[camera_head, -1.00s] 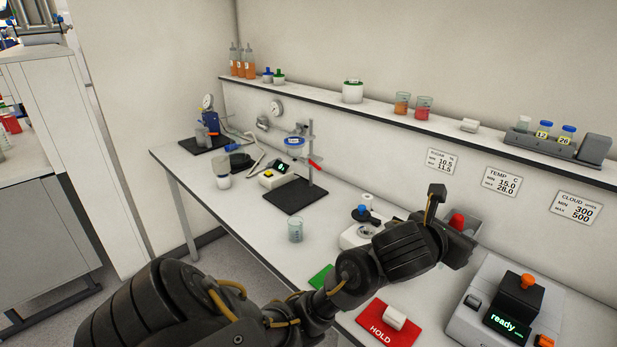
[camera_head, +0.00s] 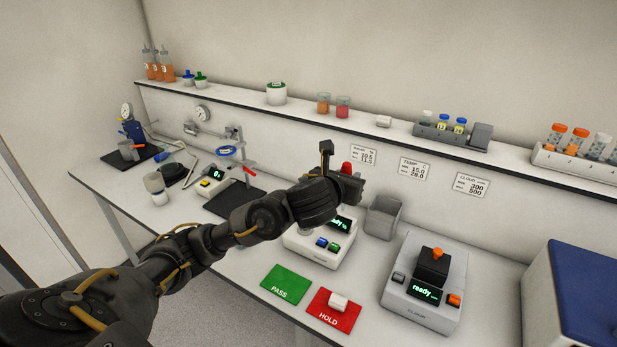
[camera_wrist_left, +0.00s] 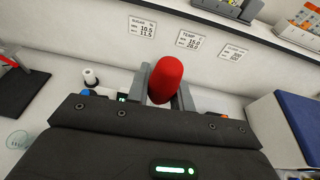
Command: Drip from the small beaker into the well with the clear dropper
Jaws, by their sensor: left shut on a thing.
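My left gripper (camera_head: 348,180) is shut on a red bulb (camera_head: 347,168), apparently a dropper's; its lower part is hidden. In the left wrist view the bulb (camera_wrist_left: 165,80) stands upright between the two fingers (camera_wrist_left: 163,92). It is held above the bench, up and left of the grey holder (camera_head: 383,217). A clear beaker (camera_wrist_left: 17,139) shows faintly at the left of the wrist view; my arm hides it in the head view. A white instrument (camera_head: 320,250) with a "ready %" display stands below my gripper; its well is hidden behind my arm. My right gripper is not in view.
Green PASS (camera_head: 287,286) and red HOLD (camera_head: 333,311) mats lie at the front, a white cap on HOLD. The CLOUD instrument (camera_head: 422,312) stands right of them, a blue-topped box (camera_head: 590,290) farther right. The wall shelf (camera_head: 300,112) runs behind.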

